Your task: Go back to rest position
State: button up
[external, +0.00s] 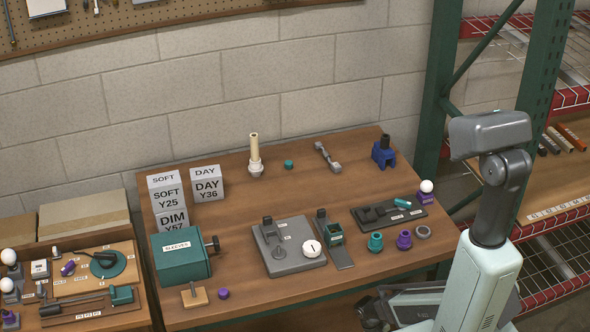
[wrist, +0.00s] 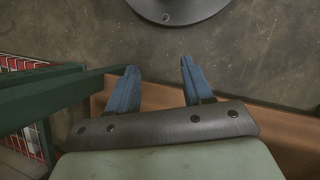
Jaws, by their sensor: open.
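My gripper (wrist: 158,88) shows in the wrist view with its two blue fingers apart and nothing between them. It points down past the edge of the wooden table, over the dark floor. In the external view my arm is folded at the right, at the table's front right corner, and its lower parts partly hide the gripper. The lamp parts lie on the wooden table (external: 330,195), apart from my arm. They include a cream post (external: 254,152), a teal collar (external: 375,242), a purple collar (external: 404,240) and a grey ring (external: 423,232).
A green sleeves box (external: 181,258), a grey fixture plate (external: 292,252) and a black tray (external: 388,214) stand on the table. Labelled blocks (external: 168,196) stand at the left. A green rack post (external: 436,85) rises at the right.

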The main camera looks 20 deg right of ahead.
jog(key=s+d+r+m+g+y, duration=0.1)
jog(key=s+d+m+g+y, duration=0.1)
jog(key=s+d, duration=0.4)
jog(key=s+m, duration=0.1)
jog(key=s, duration=0.3)
jog(key=shift+d+r+y, duration=0.3)
jog(key=shift+d+r, duration=0.05)
